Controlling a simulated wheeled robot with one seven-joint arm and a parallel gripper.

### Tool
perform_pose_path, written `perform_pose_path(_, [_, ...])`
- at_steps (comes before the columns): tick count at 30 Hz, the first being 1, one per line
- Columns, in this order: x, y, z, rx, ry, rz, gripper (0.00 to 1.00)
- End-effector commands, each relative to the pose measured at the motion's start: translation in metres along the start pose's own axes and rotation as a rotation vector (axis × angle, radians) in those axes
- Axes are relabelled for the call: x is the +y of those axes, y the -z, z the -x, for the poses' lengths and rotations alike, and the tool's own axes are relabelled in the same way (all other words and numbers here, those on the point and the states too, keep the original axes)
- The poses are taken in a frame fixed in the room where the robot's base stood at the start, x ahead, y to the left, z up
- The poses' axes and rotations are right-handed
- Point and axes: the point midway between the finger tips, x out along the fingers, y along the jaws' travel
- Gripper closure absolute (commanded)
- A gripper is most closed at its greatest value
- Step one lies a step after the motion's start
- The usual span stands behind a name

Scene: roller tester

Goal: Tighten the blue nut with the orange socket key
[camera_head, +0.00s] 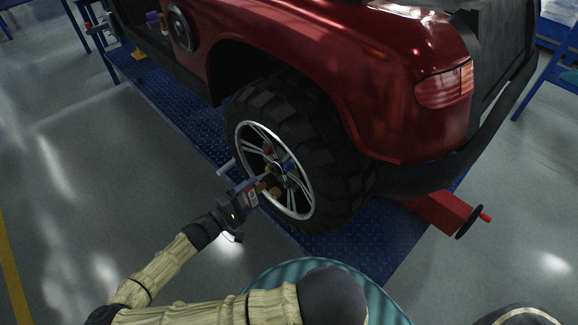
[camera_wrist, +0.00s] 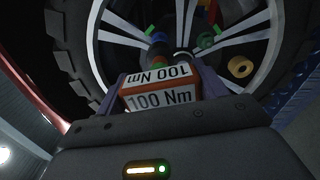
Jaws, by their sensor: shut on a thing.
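My gripper (camera_head: 256,190) is shut on the orange socket key (camera_wrist: 160,90), a block marked "100 Nm". It also shows between the fingers in the wrist view (camera_wrist: 155,95). The key points at the hub area of the wheel (camera_head: 272,122), which has silver spokes and a black tyre. A small blue spot, likely the blue nut (camera_head: 287,165), shows near the hub in the head view. The key's far end is close to the hub. I cannot tell whether it touches or sits on a nut.
Other coloured nuts surround the hub, including a green one (camera_wrist: 206,40) and a yellow-orange one (camera_wrist: 240,67). The red car body (camera_head: 330,70) overhangs the wheel. A blue platform (camera_head: 330,250) lies below, with a red roller fixture (camera_head: 440,212) at right. A teal-striped round surface (camera_head: 385,300) is in front.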

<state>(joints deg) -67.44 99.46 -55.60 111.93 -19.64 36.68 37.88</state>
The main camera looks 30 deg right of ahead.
Motion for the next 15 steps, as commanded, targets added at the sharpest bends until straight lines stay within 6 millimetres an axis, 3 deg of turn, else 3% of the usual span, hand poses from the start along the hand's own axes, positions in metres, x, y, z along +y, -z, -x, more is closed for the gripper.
perform_pose_path(7, [0.0031, -0.0008, -0.0007, -0.002, 0.0, 0.053, 0.84])
perform_pose_path(15, [0.0053, -0.0013, -0.001, -0.002, 0.002, 0.422, 0.84])
